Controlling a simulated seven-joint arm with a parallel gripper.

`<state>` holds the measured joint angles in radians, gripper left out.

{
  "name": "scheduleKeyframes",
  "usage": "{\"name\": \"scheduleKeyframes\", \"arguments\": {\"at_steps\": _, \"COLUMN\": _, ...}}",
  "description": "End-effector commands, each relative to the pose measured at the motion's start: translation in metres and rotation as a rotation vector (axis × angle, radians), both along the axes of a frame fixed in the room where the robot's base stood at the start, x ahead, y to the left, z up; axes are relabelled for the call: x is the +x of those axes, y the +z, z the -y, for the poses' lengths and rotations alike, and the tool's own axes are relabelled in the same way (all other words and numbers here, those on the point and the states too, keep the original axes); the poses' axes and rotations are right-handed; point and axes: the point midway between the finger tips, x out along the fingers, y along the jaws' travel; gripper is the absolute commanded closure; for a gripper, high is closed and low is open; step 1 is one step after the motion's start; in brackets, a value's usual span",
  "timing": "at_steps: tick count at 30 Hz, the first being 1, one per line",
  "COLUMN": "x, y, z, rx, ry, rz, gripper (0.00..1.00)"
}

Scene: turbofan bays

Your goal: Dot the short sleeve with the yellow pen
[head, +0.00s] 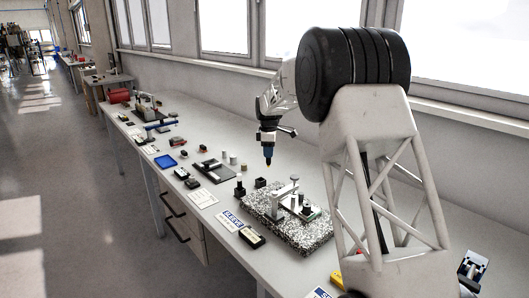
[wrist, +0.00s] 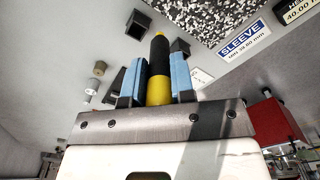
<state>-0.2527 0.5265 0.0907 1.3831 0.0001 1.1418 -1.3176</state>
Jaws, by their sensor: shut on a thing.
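My gripper (head: 268,150) hangs above the bench in the head view, pointing down. In the wrist view its two blue fingers (wrist: 160,78) are shut on the yellow pen (wrist: 159,92), which has a yellow band and a long black end reaching past the fingertips. Small grey cylinders, possibly the sleeves (head: 233,159), stand on the bench left of and below the gripper in the head view. Two such cylinders (wrist: 100,68) show left of the fingers in the wrist view. I cannot tell which is the short one. The pen is apart from them.
A speckled granite plate (head: 315,242) carries a metal stand (head: 287,196). A SLEEVE label (head: 229,222) lies before it. Two dark square blocks (wrist: 138,24) (wrist: 180,48) stand near the pen. Windows line the back.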

Motion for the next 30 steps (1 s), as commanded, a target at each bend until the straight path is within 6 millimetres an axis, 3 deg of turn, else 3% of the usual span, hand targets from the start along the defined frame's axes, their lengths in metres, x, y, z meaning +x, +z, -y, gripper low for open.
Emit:
{"name": "scheduleKeyframes", "arguments": {"at_steps": 18, "x": -0.065, "y": 0.023, "z": 0.038, "rx": 0.0, "ry": 0.0, "rz": 0.001, "gripper": 1.0}}
{"name": "scheduleKeyframes", "arguments": {"at_steps": 30, "x": -0.08, "y": 0.026, "z": 0.047, "rx": 0.0, "ry": 0.0, "rz": 0.0, "gripper": 1.0}}
